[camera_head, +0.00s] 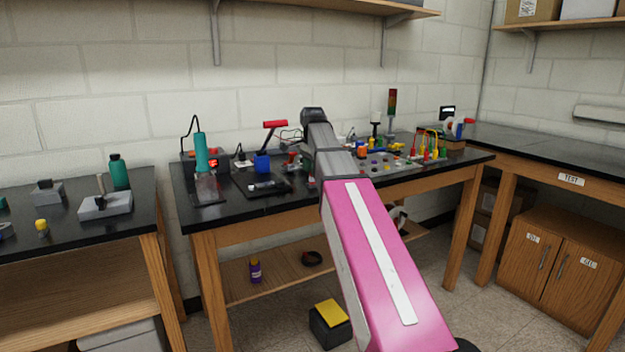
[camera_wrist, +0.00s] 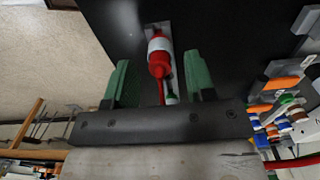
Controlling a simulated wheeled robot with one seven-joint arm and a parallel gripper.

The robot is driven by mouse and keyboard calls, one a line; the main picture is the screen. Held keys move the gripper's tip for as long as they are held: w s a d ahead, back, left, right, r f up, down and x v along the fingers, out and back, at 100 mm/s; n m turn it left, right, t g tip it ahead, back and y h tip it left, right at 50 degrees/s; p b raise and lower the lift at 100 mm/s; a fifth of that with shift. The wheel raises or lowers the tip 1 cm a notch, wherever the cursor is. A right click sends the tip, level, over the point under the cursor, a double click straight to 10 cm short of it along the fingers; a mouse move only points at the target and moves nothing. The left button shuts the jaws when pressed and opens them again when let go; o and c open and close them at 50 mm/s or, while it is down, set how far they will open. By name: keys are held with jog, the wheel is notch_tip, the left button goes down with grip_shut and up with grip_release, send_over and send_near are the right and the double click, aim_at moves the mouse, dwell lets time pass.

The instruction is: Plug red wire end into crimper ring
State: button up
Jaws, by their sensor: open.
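In the wrist view, my gripper (camera_wrist: 160,76) is open, its two green fingers wide apart. A red and white rounded piece (camera_wrist: 160,58) lies between and beyond the fingers, with clear gaps on both sides. A thin red stem runs from it toward the gripper's body. It looks like the red wire end, but I cannot tell for sure. It lies over a grey strip on the black bench top. In the head view, my arm hides the gripper. A red-handled tool (camera_head: 275,124) with a blue block (camera_head: 262,162) stands left of it. I cannot make out the crimper ring.
The black-topped bench (camera_head: 225,189) holds a teal tool (camera_head: 201,152) at left. A board of coloured parts (camera_head: 400,160) and a stack light (camera_head: 392,102) stand at right. In the wrist view, several coloured parts (camera_wrist: 275,122) lie close at the right.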

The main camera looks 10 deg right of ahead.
aim_at(312, 183)
jog(key=shift+f, duration=1.6)
grip_shut()
jog(key=shift+r, duration=0.2)
jog(key=shift+r, duration=2.8)
jog(key=shift+s, duration=0.1)
